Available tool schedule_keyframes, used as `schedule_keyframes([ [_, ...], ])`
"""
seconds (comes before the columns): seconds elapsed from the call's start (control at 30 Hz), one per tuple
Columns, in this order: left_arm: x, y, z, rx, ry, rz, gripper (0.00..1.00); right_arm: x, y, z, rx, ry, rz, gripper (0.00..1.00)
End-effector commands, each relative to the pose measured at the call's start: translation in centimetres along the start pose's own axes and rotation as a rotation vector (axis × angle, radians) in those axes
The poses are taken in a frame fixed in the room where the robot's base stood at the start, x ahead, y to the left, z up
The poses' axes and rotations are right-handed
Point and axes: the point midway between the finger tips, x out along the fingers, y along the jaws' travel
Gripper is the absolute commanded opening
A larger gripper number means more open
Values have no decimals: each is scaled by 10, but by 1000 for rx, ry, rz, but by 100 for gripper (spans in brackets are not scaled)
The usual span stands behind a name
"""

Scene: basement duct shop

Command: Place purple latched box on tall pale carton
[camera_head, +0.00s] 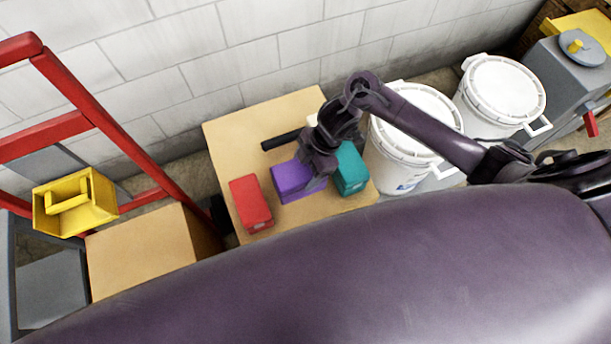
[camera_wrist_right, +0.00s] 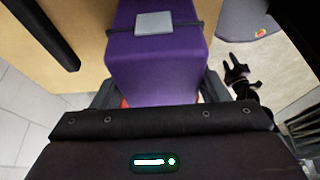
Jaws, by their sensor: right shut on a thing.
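The purple latched box (camera_head: 288,182) is on or just above a wide tan top, between a red box and a teal box. In the right wrist view the purple box (camera_wrist_right: 155,75) fills the space between the fingers, with a grey latch patch and a dark strap. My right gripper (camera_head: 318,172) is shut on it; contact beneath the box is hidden. A pale carton (camera_head: 145,250) stands to the left with a bare top; its lower part is hidden by my body. My left gripper does not show.
The red box (camera_head: 251,204) and teal box (camera_head: 350,169) flank the purple one closely. A black rod (camera_head: 282,140) lies behind. A yellow open box (camera_head: 74,202) and red frame (camera_head: 95,110) are at left. White buckets (camera_head: 415,122) stand at right.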

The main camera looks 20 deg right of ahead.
Motion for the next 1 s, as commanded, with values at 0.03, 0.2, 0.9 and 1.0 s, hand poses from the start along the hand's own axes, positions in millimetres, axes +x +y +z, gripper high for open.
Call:
schedule_keyframes([
  [0.03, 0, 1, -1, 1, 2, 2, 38, 3, 1, 1, 1, 1, 1, 34],
  [0.2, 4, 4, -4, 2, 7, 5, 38, 23, -1, 10, 3, 0, -2, 34],
  [0.9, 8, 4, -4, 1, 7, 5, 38, 46, 0, 20, 0, -1, 1, 82],
  [1.0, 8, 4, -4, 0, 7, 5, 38, 46, 0, 20, 0, -1, 1, 90],
])
